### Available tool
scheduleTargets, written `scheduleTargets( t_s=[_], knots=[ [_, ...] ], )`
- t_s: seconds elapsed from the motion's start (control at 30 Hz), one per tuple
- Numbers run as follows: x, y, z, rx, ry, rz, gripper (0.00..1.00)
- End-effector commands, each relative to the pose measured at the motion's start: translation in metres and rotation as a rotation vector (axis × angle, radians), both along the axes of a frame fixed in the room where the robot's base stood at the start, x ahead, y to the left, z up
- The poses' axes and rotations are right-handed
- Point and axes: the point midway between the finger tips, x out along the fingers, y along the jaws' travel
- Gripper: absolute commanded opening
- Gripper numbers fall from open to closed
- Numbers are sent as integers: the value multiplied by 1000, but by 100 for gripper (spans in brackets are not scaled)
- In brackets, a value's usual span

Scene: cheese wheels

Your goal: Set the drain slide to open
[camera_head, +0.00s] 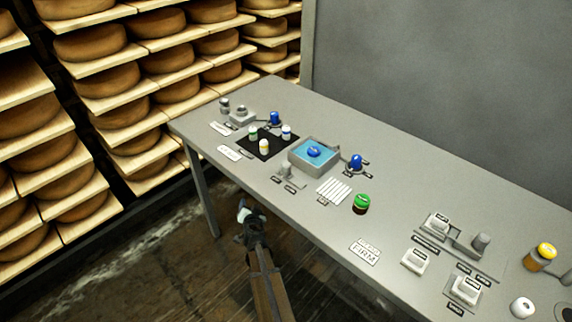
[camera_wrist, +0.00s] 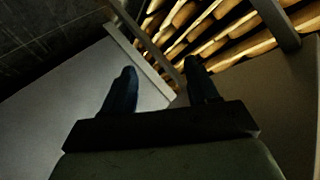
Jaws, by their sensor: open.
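My gripper (camera_head: 244,212) is open and empty in the head view, in front of the table's near edge and apart from everything on it. In the wrist view my gripper (camera_wrist: 159,78) shows two dark fingers spread with nothing between them. Two grey knobs could be the drain slide: a small grey knob (camera_head: 286,168) with little labels at the front left of the blue basin, and a grey knob (camera_head: 481,242) beside a slot at the right. The labels are too small to read, so I cannot tell which is the drain slide or its setting.
The grey table (camera_head: 320,250) holds a blue-filled basin (camera_head: 327,159), a black mat (camera_head: 283,151) with small bottles, a green button (camera_head: 361,202), white strips (camera_head: 334,190), white blocks (camera_head: 415,259) and an amber jar (camera_head: 541,256). Cheese shelves (camera_head: 100,79) stand at the left.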

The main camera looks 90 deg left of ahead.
Motion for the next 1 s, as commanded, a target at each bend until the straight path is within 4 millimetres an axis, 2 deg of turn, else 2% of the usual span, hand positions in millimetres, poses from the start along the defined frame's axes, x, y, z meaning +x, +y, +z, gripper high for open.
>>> scheduleTargets(
  t_s=[0.03, 0.1, 0.33, 0.5, 0.6, 0.73, 0.87, 1.0],
  knots=[
    [-25, 3, 5, 3, 3, 8, 59],
    [-51, 4, 11, 6, 6, 17, 59],
    [-122, 5, 37, 21, 18, 54, 59],
    [-170, 7, 75, 64, 31, 115, 59],
    [-184, 10, 101, 101, 37, 161, 59],
    [-192, 14, 140, 152, 40, 234, 59],
    [-192, 17, 182, 202, 32, 324, 59],
    [-184, 15, 229, 236, 4, 450, 59]
  ],
)
